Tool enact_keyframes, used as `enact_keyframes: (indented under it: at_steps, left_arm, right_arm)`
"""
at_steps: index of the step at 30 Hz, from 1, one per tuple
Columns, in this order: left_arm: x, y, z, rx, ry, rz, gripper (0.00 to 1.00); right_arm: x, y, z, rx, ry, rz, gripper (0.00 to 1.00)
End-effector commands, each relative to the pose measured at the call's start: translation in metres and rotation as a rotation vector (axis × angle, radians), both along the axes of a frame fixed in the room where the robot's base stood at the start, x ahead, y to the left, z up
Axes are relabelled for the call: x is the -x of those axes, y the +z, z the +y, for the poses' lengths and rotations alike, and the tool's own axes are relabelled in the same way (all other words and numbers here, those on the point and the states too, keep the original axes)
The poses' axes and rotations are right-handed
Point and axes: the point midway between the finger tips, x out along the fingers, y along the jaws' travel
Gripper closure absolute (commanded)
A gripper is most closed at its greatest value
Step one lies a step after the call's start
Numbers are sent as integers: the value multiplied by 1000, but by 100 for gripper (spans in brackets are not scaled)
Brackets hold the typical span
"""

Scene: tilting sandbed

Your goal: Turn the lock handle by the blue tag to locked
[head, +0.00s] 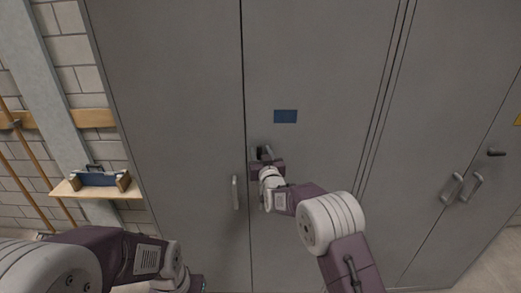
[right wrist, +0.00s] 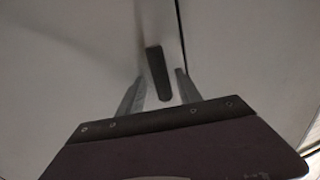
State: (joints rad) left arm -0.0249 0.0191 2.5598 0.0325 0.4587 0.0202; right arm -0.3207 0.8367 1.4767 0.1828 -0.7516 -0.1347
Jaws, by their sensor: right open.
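The blue tag (head: 286,116) is a flat rectangle on the grey cabinet door. The dark lock handle (right wrist: 157,73) shows in the right wrist view as a short bar, upright in the picture and slightly tilted. In the head view it is mostly hidden by my right gripper (head: 265,154), just below and left of the tag. In the right wrist view my right gripper (right wrist: 158,84) is open, with one finger on each side of the handle's lower part. I see gaps beside the handle; contact is not visible. My left arm shows at the lower left, its fingertips out of view.
A pale pull handle (head: 235,192) stands out on the door to the left. Another dark lock handle (head: 496,153), two pull handles (head: 463,188) and a yellow tag (head: 518,119) are at the right. A wooden shelf (head: 75,191) holds a blue toolbox (head: 97,179) at the left.

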Motion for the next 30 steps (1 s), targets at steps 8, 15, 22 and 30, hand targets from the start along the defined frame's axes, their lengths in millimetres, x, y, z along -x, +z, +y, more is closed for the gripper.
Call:
enact_keyframes:
  at_steps: [8, 15, 22, 30]
  left_arm:
    - [0, 0, 0, 0, 0, 0, 100]
    - [0, 0, 0, 0, 0, 0, 100]
    - [0, 0, 0, 0, 0, 0, 100]
    - [0, 0, 0, 0, 0, 0, 100]
  right_arm:
    - [-2, -1, 1, 0, 0, 1, 59]
    - [-2, -1, 0, 0, 0, 1, 100]
    - [-2, 0, 1, 18, 1, 0, 100]
    - [-2, 0, 2, 67, 1, -1, 100]
